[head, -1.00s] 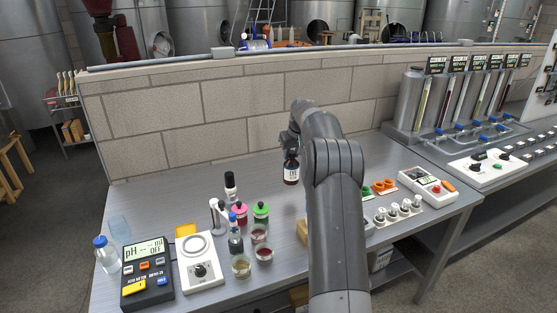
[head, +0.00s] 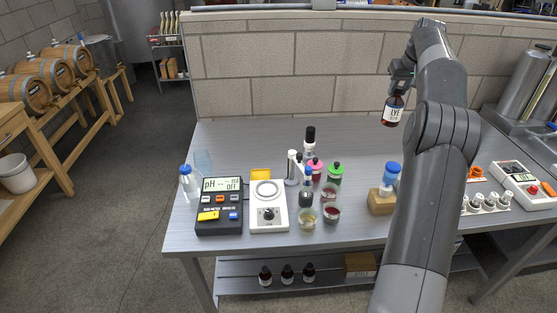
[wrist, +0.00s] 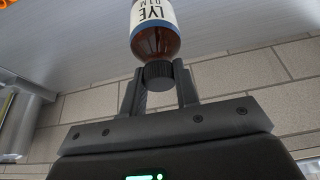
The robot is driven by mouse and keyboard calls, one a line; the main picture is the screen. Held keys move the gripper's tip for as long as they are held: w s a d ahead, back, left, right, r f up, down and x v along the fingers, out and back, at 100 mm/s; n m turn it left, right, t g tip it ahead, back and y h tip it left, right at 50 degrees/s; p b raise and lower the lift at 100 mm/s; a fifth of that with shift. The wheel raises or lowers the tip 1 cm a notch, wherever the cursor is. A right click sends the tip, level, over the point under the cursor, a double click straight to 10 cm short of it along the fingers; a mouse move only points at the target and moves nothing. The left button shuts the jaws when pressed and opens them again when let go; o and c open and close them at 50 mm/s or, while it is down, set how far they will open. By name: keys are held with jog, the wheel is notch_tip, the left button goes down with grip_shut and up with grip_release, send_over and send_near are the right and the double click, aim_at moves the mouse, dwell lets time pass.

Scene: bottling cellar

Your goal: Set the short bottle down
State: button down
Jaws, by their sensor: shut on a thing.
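The short bottle (head: 393,111) is brown with a white label reading LYE and hangs upright below my gripper (head: 401,82), near the back of the grey table (head: 240,140). In the wrist view my gripper (wrist: 160,82) is shut on the dark cap of the bottle (wrist: 155,38). The bottle's base is out of the wrist view.
A block wall (head: 290,70) runs behind the table. A pH meter (head: 220,206), a white stirrer plate (head: 268,210) and small bottles and beakers stand at the front left. A blue-capped bottle (head: 389,178) is at a wooden block (head: 380,202). The back left tabletop is clear.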

jog(key=w+a+n+y, duration=0.1)
jog(key=w+a+n, duration=0.25)
jog(key=a, duration=1.55)
jog(key=w+a+n+y, duration=0.1)
jog(key=w+a+n, duration=0.3)
jog(key=a, duration=1.5)
notch_tip(320, 180, down, 20)
jog(key=m, duration=0.1)
jog(key=shift+w, duration=0.45)
jog(key=c, duration=1.1)
grip_release()
jog(key=shift+f, duration=0.15)
